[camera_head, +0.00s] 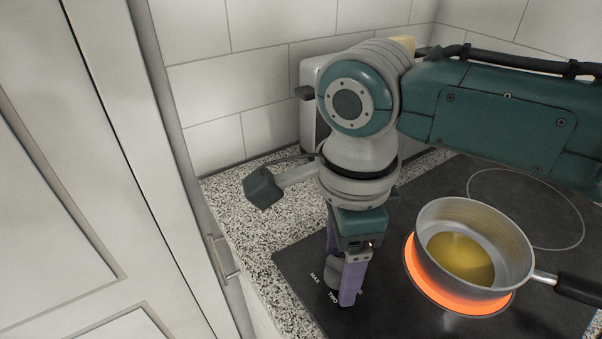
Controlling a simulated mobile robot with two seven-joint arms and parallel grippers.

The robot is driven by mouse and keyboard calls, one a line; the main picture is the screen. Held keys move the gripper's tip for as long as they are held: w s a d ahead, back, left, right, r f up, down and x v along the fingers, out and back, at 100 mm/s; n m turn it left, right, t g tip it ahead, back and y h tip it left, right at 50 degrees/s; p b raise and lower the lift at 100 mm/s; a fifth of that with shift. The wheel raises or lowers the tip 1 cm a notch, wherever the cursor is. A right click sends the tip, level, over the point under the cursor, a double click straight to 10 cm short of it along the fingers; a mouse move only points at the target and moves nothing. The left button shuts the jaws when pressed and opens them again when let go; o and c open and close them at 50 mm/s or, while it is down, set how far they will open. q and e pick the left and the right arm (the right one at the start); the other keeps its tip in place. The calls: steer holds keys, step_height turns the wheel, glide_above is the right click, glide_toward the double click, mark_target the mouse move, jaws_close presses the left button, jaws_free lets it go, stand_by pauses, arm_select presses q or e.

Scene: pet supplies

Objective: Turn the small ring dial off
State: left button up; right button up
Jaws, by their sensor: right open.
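The right gripper (338,278) points down over the left edge of the black cooktop. Its two purple fingers are apart, one on either side of a small grey dial (333,273). I cannot tell whether the fingers touch the dial, and part of it is hidden. White labels "MAX" and "TWO" are printed beside the dial. A ring on the cooktop (411,262) glows orange under a steel saucepan (512,236) holding yellowish liquid. My left gripper does not show.
The saucepan's black handle (580,290) extends to the right. A larger, unlit ring (562,246) is behind it. A speckled worktop (232,200) borders the cooktop. A white cabinet door (70,150) stands at left. A white appliance (307,98) stands by the tiled wall, partly hidden.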

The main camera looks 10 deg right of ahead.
steer(key=shift+c, duration=0.2)
jaws_close()
stand_by(0.5)
